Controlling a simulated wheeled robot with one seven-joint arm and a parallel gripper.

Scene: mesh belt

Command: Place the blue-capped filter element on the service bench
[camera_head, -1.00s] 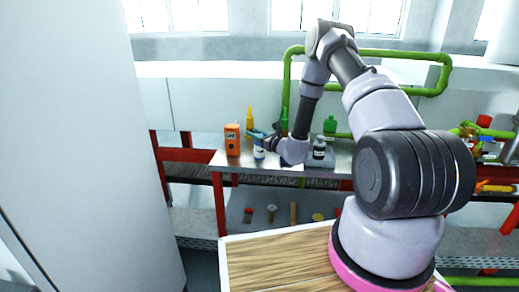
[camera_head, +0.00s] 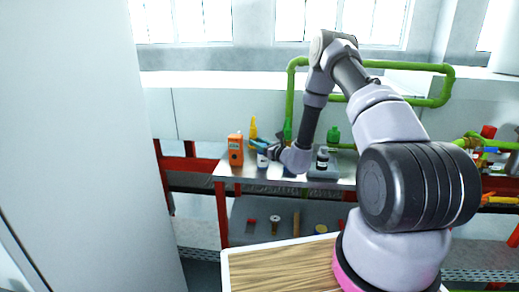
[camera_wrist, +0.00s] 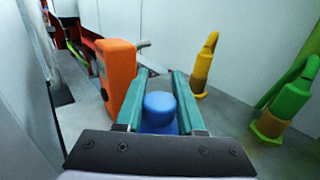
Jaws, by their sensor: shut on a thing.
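The blue-capped filter element (camera_wrist: 159,104) is between the jaws of my gripper (camera_wrist: 158,88) in the wrist view, its round blue cap facing the camera. Its pale body (camera_head: 262,160) shows below my gripper (camera_head: 259,146) in the head view. My gripper is shut on it, with one teal jaw on each side. The element is upright over the left part of the metal service bench (camera_head: 228,172), just right of an orange box. I cannot tell whether its base touches the bench top.
The orange box (camera_head: 236,149) stands close on the left. Green pipes (camera_head: 290,95) run behind the bench. Small items lie on the lower shelf.

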